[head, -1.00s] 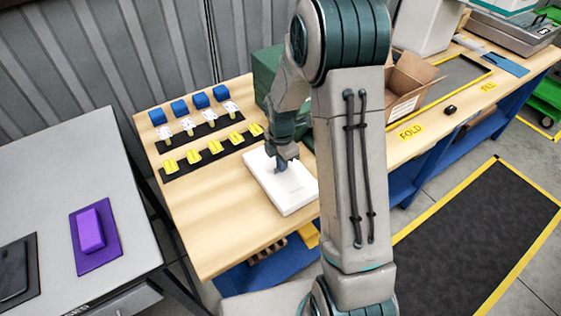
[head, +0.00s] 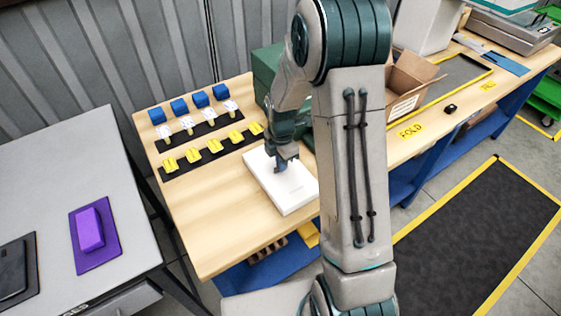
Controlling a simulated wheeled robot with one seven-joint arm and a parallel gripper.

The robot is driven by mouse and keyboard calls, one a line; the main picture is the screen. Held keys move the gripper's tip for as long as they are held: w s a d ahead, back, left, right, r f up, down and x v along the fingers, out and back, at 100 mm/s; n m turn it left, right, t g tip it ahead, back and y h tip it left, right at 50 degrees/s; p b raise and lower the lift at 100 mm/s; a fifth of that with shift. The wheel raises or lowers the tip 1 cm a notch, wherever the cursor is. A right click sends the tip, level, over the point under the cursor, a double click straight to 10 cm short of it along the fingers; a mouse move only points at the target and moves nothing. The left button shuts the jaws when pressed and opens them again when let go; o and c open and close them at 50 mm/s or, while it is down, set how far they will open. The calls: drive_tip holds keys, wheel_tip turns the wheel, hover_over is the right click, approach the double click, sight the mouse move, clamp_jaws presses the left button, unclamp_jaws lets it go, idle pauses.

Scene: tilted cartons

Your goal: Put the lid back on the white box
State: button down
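The white box (head: 290,194) lies flat on the wooden bench top, left of my arm. It shows as a shallow white slab with a plain top face. I cannot make out a separate lid or a seam, so I cannot tell whether this top face is the lid. My gripper (head: 281,169) points down at the far part of the white top, touching it or just above it. The fingers are small and dark here, and their gap and anything between them cannot be made out. My arm hides the bench just right of the box.
Blue blocks (head: 180,106), white tagged items and yellow pieces (head: 214,146) stand in rows at the back left. A green box (head: 266,72) stands behind my gripper. An open carton (head: 408,82) is right of my arm. The bench's front left is clear.

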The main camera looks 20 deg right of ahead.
drive_tip(key=c, duration=1.6)
unclamp_jaws()
drive_tip(key=shift+o, duration=0.2)
wheel_tip(320, 180, up, 21)
drive_tip(key=p, duration=0.4)
drive_tip(key=shift+p, duration=0.35)
drive_tip(key=shift+s, duration=0.1)
